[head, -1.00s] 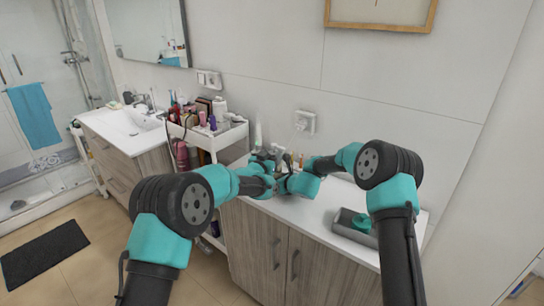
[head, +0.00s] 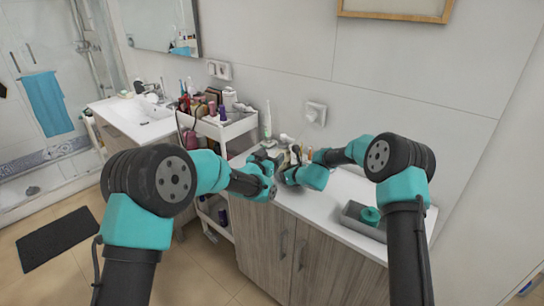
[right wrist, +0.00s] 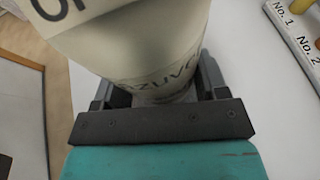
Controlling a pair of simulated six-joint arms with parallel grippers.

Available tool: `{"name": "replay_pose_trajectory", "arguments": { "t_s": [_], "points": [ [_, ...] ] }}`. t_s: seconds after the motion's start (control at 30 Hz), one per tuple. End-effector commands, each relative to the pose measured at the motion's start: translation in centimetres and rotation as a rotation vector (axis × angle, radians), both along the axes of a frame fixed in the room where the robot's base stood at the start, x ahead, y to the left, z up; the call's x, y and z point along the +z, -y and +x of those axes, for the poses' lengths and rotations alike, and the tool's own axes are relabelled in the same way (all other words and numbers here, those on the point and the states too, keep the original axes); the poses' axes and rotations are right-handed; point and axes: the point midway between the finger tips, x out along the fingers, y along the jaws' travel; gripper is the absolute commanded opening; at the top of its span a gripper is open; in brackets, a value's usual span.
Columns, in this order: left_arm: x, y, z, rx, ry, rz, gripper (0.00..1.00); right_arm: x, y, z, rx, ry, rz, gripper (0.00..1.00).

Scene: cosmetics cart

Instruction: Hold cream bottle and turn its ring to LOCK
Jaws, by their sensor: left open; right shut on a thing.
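The cream bottle (right wrist: 140,50) is pale, with dark lettering, and fills the middle of the right wrist view. My right gripper (right wrist: 155,88) is shut on it, with a dark finger on each side. A wider pale band (right wrist: 75,15) with large dark letters, cut off by the frame, crosses the bottle's top; its full marking cannot be read. In the head view my right gripper (head: 290,170) is low over the white counter, and the bottle is mostly hidden there. My left gripper (head: 263,160) is open, just left of it, with a small gap between them.
A white cart (head: 220,130) with several cosmetics stands left of the counter (head: 335,190). A grey tray (head: 352,218) with a teal round item (head: 370,215) lies at the counter's right. Numbered items (right wrist: 300,12) lie close to the right gripper.

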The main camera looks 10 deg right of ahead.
Motion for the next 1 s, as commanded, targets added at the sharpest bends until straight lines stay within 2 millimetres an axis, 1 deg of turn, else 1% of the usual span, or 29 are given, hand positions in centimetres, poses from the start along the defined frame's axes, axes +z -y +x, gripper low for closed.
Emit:
{"name": "replay_pose_trajectory", "arguments": {
  "t_s": [0.13,0.17,0.43,0.47,0.77,0.87,1.0],
  "points": [
    [0.0,0.0,0.0,0.0,0.0,0.0,0.69,0.0,0.0,0.0,0.001,-0.001,0.0,0.3],
    [0.0,0.0,0.0,0.0,0.0,0.0,0.69,0.0,0.0,0.0,0.001,-0.001,0.0,0.68],
    [0.0,0.0,0.0,0.0,0.0,0.0,0.69,0.0,0.0,0.0,0.0,0.0,0.0,0.94],
    [0.0,0.0,0.0,0.0,0.0,0.0,0.69,0.0,0.0,0.0,0.0,0.0,0.0,0.96],
    [0.0,0.0,0.0,0.0,0.0,0.0,0.69,0.1,0.1,-0.2,0.0,0.0,0.0,0.96],
    [0.0,0.0,0.0,0.0,0.0,0.0,0.69,0.3,0.3,-0.6,0.0,-0.001,0.0,0.96],
    [0.0,0.0,0.0,0.0,0.0,0.0,0.69,0.9,1.0,-1.9,-0.002,0.0,0.0,0.96]
  ]
}}
